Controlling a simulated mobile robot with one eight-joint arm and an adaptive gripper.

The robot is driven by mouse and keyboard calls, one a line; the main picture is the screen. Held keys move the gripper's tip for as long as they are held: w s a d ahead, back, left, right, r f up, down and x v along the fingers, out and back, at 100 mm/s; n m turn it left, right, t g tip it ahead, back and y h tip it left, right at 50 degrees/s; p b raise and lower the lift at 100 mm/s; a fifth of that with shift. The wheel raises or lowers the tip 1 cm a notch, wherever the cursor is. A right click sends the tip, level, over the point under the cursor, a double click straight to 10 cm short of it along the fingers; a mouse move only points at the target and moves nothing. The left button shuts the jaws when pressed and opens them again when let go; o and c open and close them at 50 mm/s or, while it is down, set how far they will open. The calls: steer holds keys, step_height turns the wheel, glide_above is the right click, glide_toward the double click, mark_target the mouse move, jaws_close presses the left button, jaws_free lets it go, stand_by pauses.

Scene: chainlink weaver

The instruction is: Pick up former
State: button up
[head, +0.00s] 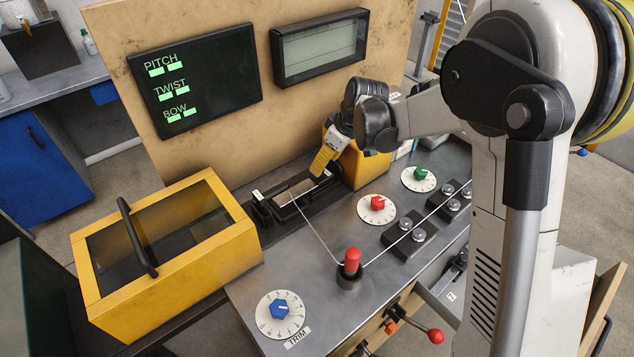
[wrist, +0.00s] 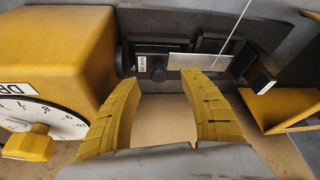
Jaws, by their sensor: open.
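A flat silver plate, which looks like the former (head: 295,193), lies in a dark holder (head: 318,196) behind the red-topped post. In the wrist view, the former (wrist: 200,62) has a thin wire running over it. A black knob (wrist: 158,70) and a small white label (wrist: 141,65) sit at its left end. My gripper (head: 321,162) has yellow fingers and hangs just above and behind the former. In the wrist view my gripper (wrist: 165,86) is open and empty, with fingertips apart from the plate and pointing towards its knob end.
A yellow box with a dial (wrist: 70,60) stands close on the left in the wrist view. A yellow glass-topped case (head: 165,250) stands left of the holder. A red-topped post (head: 351,262) carries the wire. A backboard with a display (head: 195,80) rises behind.

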mark_target(304, 185)
steer(key=x, duration=0.2)
steer(key=b+x, duration=0.1)
steer(key=x, duration=0.2)
steer(key=shift+w+a+f+b, duration=0.25)
steer(key=shift+w+b, duration=0.1)
steer(key=shift+b, duration=0.05)
steer(key=shift+r, duration=0.1)
jaws_close()
